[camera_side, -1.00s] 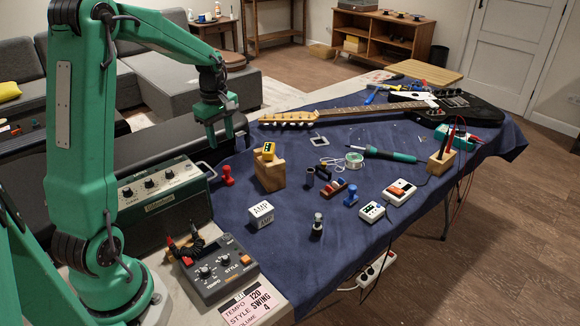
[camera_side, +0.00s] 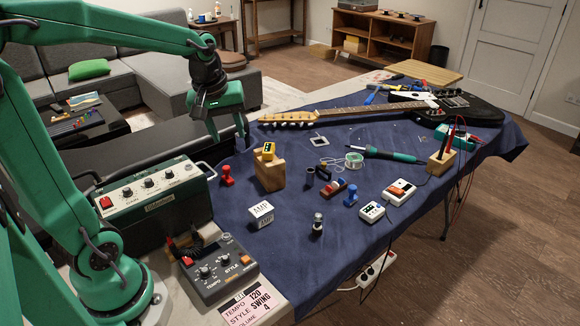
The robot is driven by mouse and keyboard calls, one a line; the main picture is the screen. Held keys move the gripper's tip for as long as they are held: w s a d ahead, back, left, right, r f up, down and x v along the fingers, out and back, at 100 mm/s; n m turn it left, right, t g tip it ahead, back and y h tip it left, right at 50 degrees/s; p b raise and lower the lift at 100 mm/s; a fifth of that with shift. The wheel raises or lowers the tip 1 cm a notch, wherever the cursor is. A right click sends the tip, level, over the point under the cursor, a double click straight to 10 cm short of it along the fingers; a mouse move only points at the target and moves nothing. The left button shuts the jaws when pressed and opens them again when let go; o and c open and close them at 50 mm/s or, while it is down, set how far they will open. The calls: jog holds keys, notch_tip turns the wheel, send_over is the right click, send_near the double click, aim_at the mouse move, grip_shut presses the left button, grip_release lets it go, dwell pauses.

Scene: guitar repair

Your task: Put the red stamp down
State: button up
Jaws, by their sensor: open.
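The red stamp (camera_side: 227,175) stands upright on the blue cloth (camera_side: 310,270), left of the wooden block with the yellow pedal. My gripper (camera_side: 227,143) is open and empty above and behind the stamp, near the cloth's far left edge. Its fingers point down and are apart from the stamp. A blue stamp (camera_side: 351,195) stands on the cloth further right.
The wooden block (camera_side: 270,175) carries a yellow pedal (camera_side: 268,151). A white AMP box (camera_side: 261,213), a small dark bottle (camera_side: 317,223) and white pedals (camera_side: 371,211) stand nearby. A green amplifier (camera_side: 152,205) and a drum machine (camera_side: 219,268) stand left. The guitar (camera_side: 440,105) lies at the back.

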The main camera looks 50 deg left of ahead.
jog(key=s+d+r+m+t, duration=0.1)
jog(key=s+d+m+t, duration=0.2)
jog(key=s+d+m, duration=0.7)
jog(key=shift+s+d+r+m+h, duration=0.2)
jog(key=shift+s+r+m+h, duration=0.2)
jog(key=shift+s+m, duration=0.1)
dwell(0.7)
